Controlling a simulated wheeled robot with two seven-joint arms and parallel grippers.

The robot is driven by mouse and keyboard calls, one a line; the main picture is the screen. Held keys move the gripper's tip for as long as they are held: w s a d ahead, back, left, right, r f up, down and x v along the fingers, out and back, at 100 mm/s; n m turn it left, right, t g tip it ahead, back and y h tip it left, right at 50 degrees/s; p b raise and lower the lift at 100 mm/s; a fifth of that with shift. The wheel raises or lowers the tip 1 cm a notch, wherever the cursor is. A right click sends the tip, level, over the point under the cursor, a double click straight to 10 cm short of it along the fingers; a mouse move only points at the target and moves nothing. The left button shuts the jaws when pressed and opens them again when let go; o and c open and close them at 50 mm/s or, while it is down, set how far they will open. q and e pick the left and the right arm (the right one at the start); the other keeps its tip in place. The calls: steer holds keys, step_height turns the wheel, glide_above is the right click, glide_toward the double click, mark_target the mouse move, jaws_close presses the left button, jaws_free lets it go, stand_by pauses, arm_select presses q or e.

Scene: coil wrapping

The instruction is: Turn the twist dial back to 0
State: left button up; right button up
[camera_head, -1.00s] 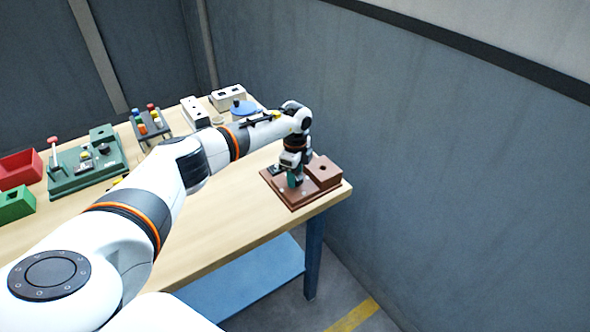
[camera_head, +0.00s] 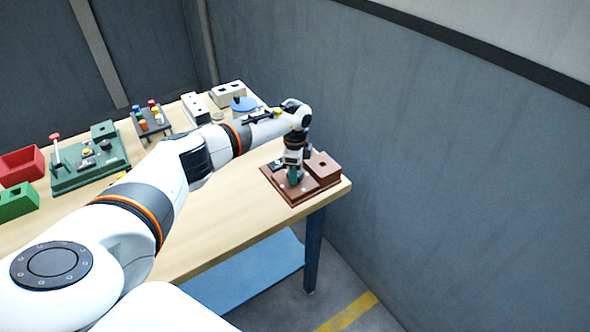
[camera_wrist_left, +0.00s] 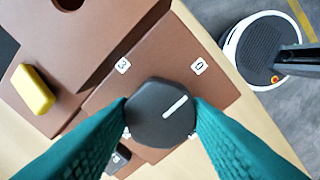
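The twist dial (camera_wrist_left: 160,112) is dark grey with a white pointer line, on a brown fixture (camera_wrist_left: 215,85) at the table's right end. In the left wrist view the line points up and right, roughly toward a white tag (camera_wrist_left: 199,66) that seems to read 0. Another tag (camera_wrist_left: 122,65), reading 3, is up and left of the dial. My left gripper (camera_wrist_left: 161,106) has its teal fingers on either side of the dial, apparently touching both sides. In the head view the brown fixture (camera_head: 325,166) shows, with my left gripper (camera_head: 294,179) over it hiding the dial.
A raised brown block with a hole and a yellow piece (camera_wrist_left: 33,90) are near the dial. A green fixture (camera_head: 75,178), a red bin (camera_head: 20,165), a green box (camera_head: 17,202) and a rack (camera_head: 150,120) stand farther left on the table (camera_head: 215,222). A wall runs close behind.

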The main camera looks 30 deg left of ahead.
arm_select(q)
steer(key=o, duration=0.4)
step_height(320, 180, up, 12)
steer(key=b, duration=0.3)
stand_by(0.5)
